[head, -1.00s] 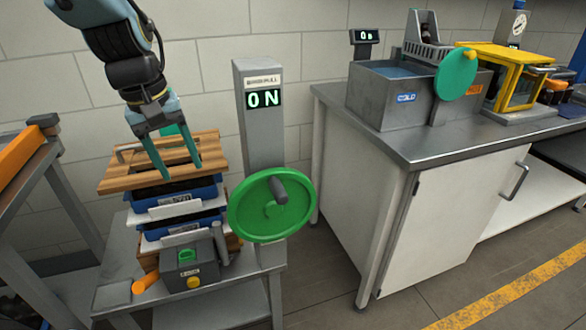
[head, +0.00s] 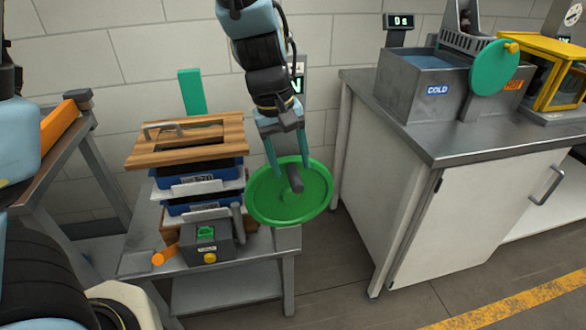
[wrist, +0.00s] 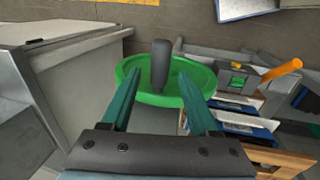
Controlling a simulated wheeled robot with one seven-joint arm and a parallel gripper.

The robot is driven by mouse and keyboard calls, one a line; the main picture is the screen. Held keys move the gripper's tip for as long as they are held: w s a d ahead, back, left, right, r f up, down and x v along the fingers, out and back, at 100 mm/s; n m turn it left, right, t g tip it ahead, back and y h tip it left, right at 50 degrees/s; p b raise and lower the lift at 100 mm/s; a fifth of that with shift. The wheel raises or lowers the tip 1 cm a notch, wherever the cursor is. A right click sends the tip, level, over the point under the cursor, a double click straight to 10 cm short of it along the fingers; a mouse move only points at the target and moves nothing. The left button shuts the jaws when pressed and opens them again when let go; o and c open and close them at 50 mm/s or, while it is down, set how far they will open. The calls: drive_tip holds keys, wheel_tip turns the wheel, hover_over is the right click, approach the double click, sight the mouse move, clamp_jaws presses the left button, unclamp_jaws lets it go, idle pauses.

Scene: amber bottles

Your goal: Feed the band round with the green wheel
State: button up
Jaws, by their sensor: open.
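The green wheel (head: 265,207) stands upright at the front of the grey column, with a dark grey crank handle (head: 295,178) sticking out of it. It also shows in the wrist view (wrist: 140,97). My gripper (head: 288,170) is open just above and in front of the wheel. In the wrist view the handle (wrist: 161,66) stands between the lines of my two teal fingers, and I see no grip on it. The column's lit display (head: 298,85) is mostly hidden behind my arm; an N shows. I cannot make out the band.
A wooden frame with a handle (head: 220,131) lies on stacked blue and white trays (head: 200,205) left of the wheel. A grey button box (head: 208,245) stands in front. A cabinet (head: 380,190) with a bath marked COLD (head: 400,85) is at the right. Open floor lies between.

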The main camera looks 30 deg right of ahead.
drive_tip(key=shift+s+d+f, duration=0.1)
drive_tip(key=shift+d+f, duration=0.1)
drive_tip(key=shift+f, duration=1.05)
drive_tip(key=shift+c, duration=0.4)
clamp_jaws()
